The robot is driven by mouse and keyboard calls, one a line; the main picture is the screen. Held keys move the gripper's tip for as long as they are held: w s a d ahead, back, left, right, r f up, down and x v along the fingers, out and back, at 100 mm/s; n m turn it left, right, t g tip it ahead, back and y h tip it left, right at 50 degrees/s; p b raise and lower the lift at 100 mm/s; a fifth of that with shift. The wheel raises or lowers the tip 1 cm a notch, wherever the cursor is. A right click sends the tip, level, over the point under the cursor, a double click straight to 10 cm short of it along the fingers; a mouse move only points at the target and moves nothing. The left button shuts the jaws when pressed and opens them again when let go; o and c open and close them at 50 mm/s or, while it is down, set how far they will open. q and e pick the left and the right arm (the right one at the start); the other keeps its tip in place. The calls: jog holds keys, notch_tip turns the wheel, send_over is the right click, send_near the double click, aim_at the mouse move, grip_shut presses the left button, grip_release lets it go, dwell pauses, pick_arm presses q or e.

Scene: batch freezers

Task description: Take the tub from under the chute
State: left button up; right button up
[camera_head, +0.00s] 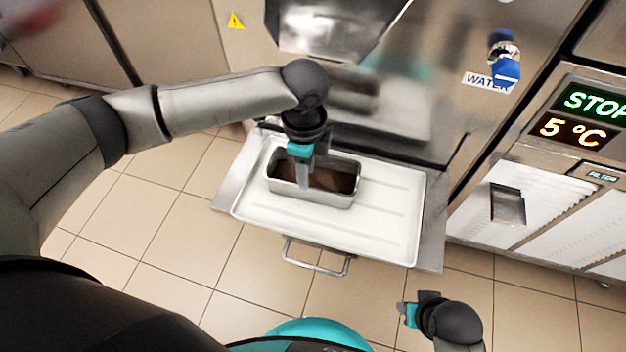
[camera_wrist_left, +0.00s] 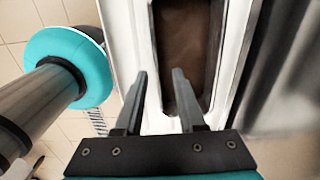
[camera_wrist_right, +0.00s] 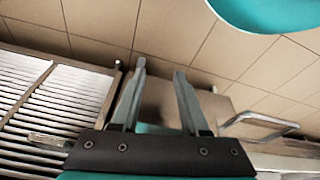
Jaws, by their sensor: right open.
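The tub (camera_head: 335,200) is a rectangular metal pan with brown contents. It sits on the white tray (camera_head: 385,235) below the steel chute (camera_head: 335,30). My left gripper (camera_head: 304,182) points down at the tub's near long wall. In the left wrist view the tub (camera_wrist_left: 157,125) shows its rim between the parted fingers (camera_wrist_left: 160,75), one finger outside the wall and one over the inside. The fingers are open and not closed on the wall. My right gripper (camera_head: 405,312) is open and empty, low at the right, away from the tub; it also shows in the right wrist view (camera_wrist_right: 160,68).
A metal handle (camera_head: 315,262) sticks out from the tray's front. A water tap (camera_head: 505,60) with blue parts is on the steel front. A machine with a STOP panel (camera_head: 585,120) stands at the right. Tiled floor (camera_head: 170,240) is free at the front.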

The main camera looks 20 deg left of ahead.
aim_at(308, 201)
pick_arm(q)
jog(key=shift+s+d+f+b, duration=0.1)
jog(key=shift+f+b, duration=0.6)
jog(key=shift+f, duration=0.25)
jog(key=shift+s+d+f+b, duration=0.1)
jog(key=shift+f+b, duration=0.6)
jog(key=shift+f, duration=0.2)
jog(key=shift+f+b, duration=0.4)
jog(key=shift+f, duration=0.35)
pick_arm(e)
notch_tip(308, 201, up, 8)
jog(key=w+t, duration=0.1)
jog(key=shift+w+f, duration=0.15)
jog(key=shift+w, duration=0.1)
jog(key=shift+a, duration=0.1)
pick_arm(q)
jog(key=c, duration=0.6)
grip_shut()
jog(key=shift+w+r, duration=0.1)
jog(key=shift+w, duration=0.05)
